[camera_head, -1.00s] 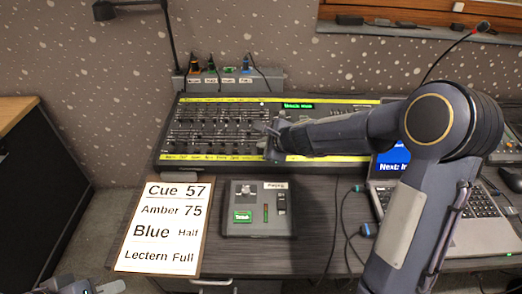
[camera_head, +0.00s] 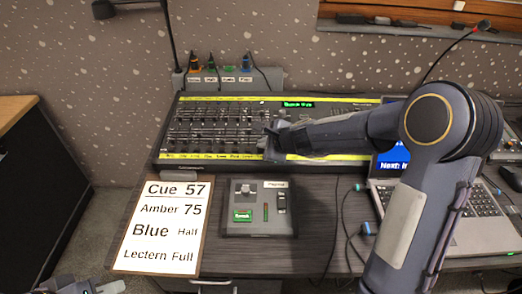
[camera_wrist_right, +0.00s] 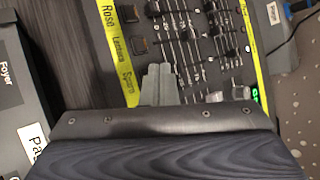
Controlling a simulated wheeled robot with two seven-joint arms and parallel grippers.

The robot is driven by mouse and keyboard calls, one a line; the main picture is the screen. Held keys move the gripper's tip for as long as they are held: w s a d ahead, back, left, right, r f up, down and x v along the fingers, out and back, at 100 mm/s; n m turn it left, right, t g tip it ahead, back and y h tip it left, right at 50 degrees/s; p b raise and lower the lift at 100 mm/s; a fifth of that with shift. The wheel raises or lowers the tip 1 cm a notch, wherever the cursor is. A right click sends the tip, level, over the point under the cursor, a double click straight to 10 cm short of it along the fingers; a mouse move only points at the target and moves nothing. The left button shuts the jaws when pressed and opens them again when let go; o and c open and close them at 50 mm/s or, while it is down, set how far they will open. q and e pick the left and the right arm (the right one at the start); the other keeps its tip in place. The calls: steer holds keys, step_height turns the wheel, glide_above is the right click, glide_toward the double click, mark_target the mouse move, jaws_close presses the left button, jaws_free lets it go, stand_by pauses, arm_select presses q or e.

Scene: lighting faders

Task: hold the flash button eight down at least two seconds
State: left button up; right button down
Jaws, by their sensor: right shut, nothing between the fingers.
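The lighting desk (camera_head: 180,158) stands at the back of the table, with rows of faders and yellow label strips. I cannot read which button is number eight. My right gripper (camera_head: 268,141) is shut and empty, low over the desk's front edge near the right end of the button row. In the wrist view its fingertips (camera_wrist_right: 160,72) cover part of that row; contact is unclear. My left gripper (camera_head: 92,287) is only partly in view at the bottom left.
A small playback box (camera_head: 258,228) and a cue card (camera_head: 160,230) lie in front of the desk. A laptop (camera_head: 470,200) stands at the right, partly behind my right arm. A lamp pole (camera_head: 170,40) and plugged cables (camera_head: 228,72) are behind.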

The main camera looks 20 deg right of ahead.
steer(key=shift+f+b, duration=0.35)
steer(key=shift+f, duration=0.1)
stand_by(0.6)
steer(key=shift+r, duration=0.15)
stand_by(3.0)
steer(key=shift+r+p, duration=0.65)
steer(key=shift+p, duration=0.1)
steer(key=r+p, duration=0.4)
steer(key=r, duration=0.1)
steer(key=shift+s+p, duration=0.25)
steer(key=shift+p, duration=0.15)
stand_by(0.3)
